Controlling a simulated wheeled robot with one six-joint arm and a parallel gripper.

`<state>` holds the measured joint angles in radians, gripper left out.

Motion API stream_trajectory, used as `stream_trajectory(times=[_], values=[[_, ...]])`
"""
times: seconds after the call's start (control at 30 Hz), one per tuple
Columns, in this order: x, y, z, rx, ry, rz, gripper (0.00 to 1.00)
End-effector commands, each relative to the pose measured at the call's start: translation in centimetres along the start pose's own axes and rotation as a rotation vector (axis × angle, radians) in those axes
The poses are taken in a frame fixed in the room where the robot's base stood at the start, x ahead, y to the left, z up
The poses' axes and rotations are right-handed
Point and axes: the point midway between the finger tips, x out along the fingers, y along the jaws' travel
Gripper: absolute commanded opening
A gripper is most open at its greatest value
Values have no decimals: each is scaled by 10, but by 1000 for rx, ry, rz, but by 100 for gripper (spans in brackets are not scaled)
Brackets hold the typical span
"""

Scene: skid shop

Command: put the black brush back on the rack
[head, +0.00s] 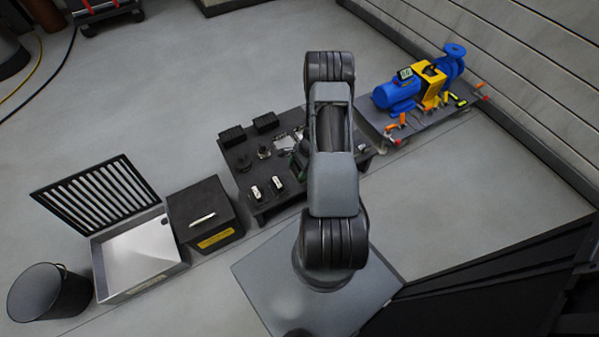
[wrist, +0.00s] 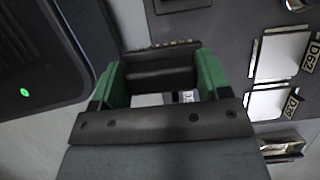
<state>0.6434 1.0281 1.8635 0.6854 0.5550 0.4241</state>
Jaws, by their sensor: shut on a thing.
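In the wrist view my gripper (wrist: 160,78) has green fingers on both sides of a dark, bar-like thing (wrist: 160,57), which I take to be the black brush. The gripper is shut on it. Its far edge shows a row of small pale dots; the rest of its shape is hard to make out. In the head view my arm hides most of the gripper and the held thing, over a dark low table (head: 262,212). No brush rack can be told for certain in either view.
The table bears two black blocks (head: 232,136) (head: 265,122) and small fittings. Left of it are a black box (head: 205,212), an open tray (head: 100,285) with a slatted lid, and a black bucket (head: 45,292). A blue pump (head: 398,95) stands right.

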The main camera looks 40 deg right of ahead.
Motion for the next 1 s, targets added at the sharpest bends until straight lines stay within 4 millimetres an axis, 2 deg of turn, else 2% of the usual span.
stream_trajectory(times=[0.03, 0.3, 0.57, 0.83, 1.0], values=[[15, -5, -10, 1, -2, 2, 48], [36, -28, -34, 0, -2, 3, 48], [42, -34, -41, 0, -2, 3, 48], [72, -37, -55, 0, -2, 3, 48], [71, -37, -55, 0, -1, 1, 48]])
